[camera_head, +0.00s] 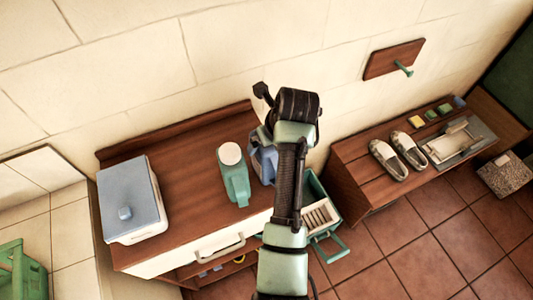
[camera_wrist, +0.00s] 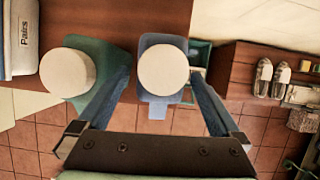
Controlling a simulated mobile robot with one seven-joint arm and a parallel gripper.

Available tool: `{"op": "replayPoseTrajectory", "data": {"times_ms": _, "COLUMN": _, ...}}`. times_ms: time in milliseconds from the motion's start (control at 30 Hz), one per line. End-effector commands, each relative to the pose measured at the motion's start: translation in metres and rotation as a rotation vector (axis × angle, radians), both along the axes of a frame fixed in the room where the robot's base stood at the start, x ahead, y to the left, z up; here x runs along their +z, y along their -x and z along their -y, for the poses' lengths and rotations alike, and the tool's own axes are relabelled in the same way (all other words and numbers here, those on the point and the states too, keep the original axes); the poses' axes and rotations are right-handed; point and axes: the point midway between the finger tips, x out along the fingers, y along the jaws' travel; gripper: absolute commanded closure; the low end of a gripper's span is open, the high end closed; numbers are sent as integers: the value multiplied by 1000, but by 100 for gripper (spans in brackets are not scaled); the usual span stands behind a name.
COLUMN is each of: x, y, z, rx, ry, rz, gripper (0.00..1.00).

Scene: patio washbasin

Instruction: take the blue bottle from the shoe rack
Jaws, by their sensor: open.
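The blue bottle (camera_wrist: 157,110) has a round white cap and stands near the right end of a wooden cabinet top (camera_head: 185,180). In the head view the blue bottle (camera_head: 266,165) is partly hidden behind my arm. In the wrist view my gripper (camera_wrist: 160,85) is open, with one finger on each side of the blue bottle. I cannot tell whether the fingers touch it. A green bottle (camera_head: 234,178) with a white cap stands just left of it. In the wrist view this green bottle (camera_wrist: 90,75) is close beside my left finger.
A white box with a blue-grey lid (camera_head: 130,195) stands at the cabinet's left. A green crate (camera_head: 335,243) is on the floor right of the cabinet. A low wooden rack (camera_head: 360,185) at right holds shoes (camera_head: 388,160) and a tray. A wall board (camera_head: 392,60) has a green peg.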

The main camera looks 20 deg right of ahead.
Motion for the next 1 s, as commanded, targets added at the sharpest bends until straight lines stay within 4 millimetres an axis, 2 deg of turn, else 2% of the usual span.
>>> {"op": "replayPoseTrajectory", "data": {"times_ms": 233, "x": -23, "y": -12, "z": 0, "rx": 1, "ry": 0, "rz": -2, "gripper": 0}}
{"op": "replayPoseTrajectory", "data": {"times_ms": 567, "x": -28, "y": -14, "z": 0, "rx": 1, "ry": 1, "rz": 1, "gripper": 0}}
{"op": "replayPoseTrajectory", "data": {"times_ms": 1000, "x": -28, "y": -14, "z": 0, "rx": 1, "ry": 1, "rz": 1, "gripper": 79}}
